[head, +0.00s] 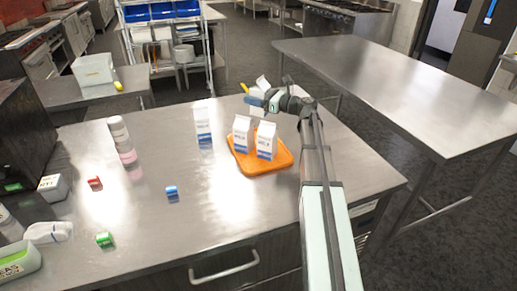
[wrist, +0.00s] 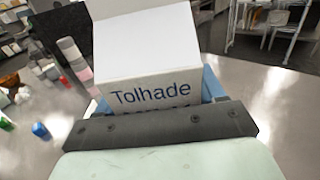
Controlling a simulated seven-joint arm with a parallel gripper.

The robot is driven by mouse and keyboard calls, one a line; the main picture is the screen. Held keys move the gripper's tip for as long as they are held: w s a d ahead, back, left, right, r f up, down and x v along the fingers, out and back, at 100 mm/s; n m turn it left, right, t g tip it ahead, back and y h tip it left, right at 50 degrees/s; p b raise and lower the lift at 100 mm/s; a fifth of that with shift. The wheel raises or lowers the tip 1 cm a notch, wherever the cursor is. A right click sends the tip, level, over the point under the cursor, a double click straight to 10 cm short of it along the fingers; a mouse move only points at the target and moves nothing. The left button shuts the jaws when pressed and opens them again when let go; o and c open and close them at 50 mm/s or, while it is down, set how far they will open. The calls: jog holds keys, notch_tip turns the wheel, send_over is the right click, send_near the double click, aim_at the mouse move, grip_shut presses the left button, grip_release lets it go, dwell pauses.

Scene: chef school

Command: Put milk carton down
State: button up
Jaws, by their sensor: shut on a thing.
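My gripper (head: 268,99) is shut on a white milk carton (head: 262,82), which is partly hidden behind it at the far side of the steel table. In the wrist view the held carton (wrist: 150,65) fills the space between the blue fingers and shows dark lettering. I cannot tell whether its base touches the table. Two milk cartons (head: 241,135) (head: 266,141) stand upright on an orange tray (head: 260,169), nearer than my gripper. Another milk carton (head: 203,124) stands upright on the table left of the tray.
The steel table (head: 230,205) is clear in front of the tray. A stack of pale and pink cylinders (head: 122,140) stands at left. Small blue (head: 172,191), red (head: 95,182) and green (head: 104,240) items lie on the left part. A second steel table (head: 400,85) stands at right.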

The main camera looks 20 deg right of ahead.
jog(key=shift+d+f+y, duration=0.25)
jog(key=shift+f+y, duration=0.05)
jog(key=shift+f, duration=5.05)
jog(key=o, duration=1.4)
jog(key=shift+f, duration=0.15)
jog(key=v, duration=1.2)
jog(key=shift+r, duration=0.3)
